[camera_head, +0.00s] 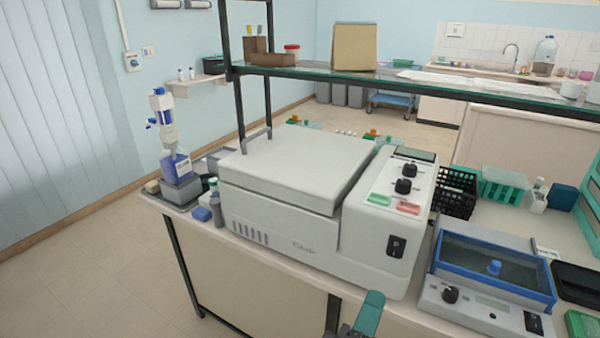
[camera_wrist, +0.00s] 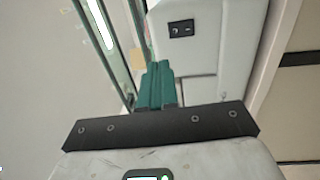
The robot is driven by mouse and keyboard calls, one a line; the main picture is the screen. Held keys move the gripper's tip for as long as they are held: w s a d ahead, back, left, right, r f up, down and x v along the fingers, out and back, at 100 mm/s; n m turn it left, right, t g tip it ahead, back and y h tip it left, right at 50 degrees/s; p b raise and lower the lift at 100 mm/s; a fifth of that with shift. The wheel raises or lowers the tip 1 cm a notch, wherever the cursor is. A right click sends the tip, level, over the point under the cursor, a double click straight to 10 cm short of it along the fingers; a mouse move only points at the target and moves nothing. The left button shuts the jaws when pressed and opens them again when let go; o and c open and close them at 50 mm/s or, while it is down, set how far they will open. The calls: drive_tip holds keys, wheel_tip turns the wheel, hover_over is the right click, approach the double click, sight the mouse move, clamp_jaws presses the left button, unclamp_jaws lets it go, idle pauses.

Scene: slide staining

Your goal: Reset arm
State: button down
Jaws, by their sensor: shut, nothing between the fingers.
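My gripper (camera_head: 371,312) shows at the bottom edge of the head view as teal fingers in front of the bench's front edge. In the wrist view its two teal fingers (camera_wrist: 157,85) are side by side and shut, with nothing between them. The white machine (camera_head: 300,190) with a flat closed lid stands on the bench behind the gripper. Its side with a black power switch (camera_wrist: 181,28) shows beyond the fingertips in the wrist view. The rest of my arm is mostly out of the head view.
A device with a blue-framed clear lid (camera_head: 492,265) stands to the right of the machine. A black basket (camera_head: 455,192) and a teal rack (camera_head: 503,185) are behind it. A shelf (camera_head: 420,80) crosses above the bench. A blue-and-white bottle dispenser (camera_head: 176,165) stands at left. Open floor (camera_head: 90,270) lies left.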

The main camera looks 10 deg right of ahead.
drive_tip(key=s+d+f+m+g+y, duration=0.1)
drive_tip(key=s+d+f+m+g, duration=0.25)
drive_tip(key=d+f, duration=0.4)
drive_tip(key=s+d+f+m+g+y, duration=0.25)
drive_tip(key=s+d+f+g, duration=0.2)
drive_tip(key=d+f, duration=0.3)
drive_tip(key=s+a+f+m+g+y, duration=0.2)
drive_tip(key=s+f+m+g+y, duration=0.3)
drive_tip(key=s+f, duration=0.6)
drive_tip(key=s+g+y, duration=0.1)
drive_tip(key=s+y, duration=0.1)
drive_tip(key=s, duration=0.1)
drive_tip(key=shift+s+f+g, duration=0.25)
drive_tip(key=shift+f+g, duration=0.05)
drive_tip(key=shift+y, duration=0.25)
